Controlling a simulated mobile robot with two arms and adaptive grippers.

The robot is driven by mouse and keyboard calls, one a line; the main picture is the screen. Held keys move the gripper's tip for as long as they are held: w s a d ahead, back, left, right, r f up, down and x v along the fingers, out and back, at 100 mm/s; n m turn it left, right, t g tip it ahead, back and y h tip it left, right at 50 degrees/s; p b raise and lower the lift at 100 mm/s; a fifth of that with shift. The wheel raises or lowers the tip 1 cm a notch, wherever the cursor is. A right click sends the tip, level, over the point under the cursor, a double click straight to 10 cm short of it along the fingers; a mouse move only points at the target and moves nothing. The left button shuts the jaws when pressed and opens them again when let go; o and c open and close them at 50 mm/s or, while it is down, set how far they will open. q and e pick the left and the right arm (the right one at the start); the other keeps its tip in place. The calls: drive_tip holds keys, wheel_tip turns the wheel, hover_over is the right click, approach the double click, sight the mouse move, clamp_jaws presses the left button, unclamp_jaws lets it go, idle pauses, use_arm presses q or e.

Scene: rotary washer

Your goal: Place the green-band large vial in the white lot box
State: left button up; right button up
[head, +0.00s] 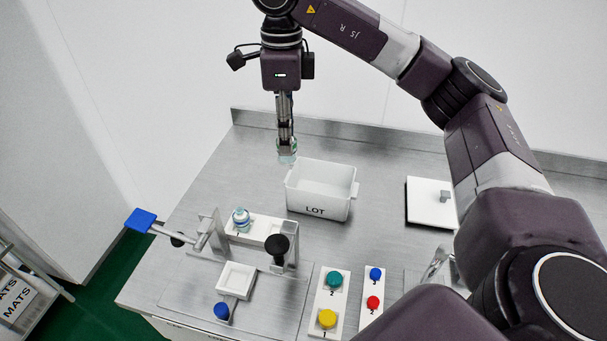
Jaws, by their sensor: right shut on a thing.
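My right gripper (286,138) points straight down above the back left of the white lot box. It is shut on a small clear vial with a greenish tint (288,150), the green-band large vial as far as I can tell. The vial hangs upright near the box's rear left corner; whether it is over the opening or just behind it I cannot tell. The white lot box (319,211), marked LOT, is open at the top and looks empty. My left gripper is not in view.
Another vial with a bluish band (240,218) stands in a white holder at left, beside a black knob (277,244) and a blue-ended lever (141,220). A white lid (430,207) lies right of the box. Coloured buttons (328,318) are at the front.

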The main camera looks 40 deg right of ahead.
hover_over(323, 166)
drive_tip(key=s+a, duration=0.4)
drive_tip(key=f, duration=1.9)
drive_tip(key=shift+s+d+f+b, duration=0.1)
drive_tip(key=shift+s+f+b, duration=0.1)
drive_tip(key=shift+f+b, duration=0.2)
drive_tip(key=shift+f, duration=0.15)
drive_tip(key=shift+f, duration=0.2)
drive_tip(key=o, duration=1)
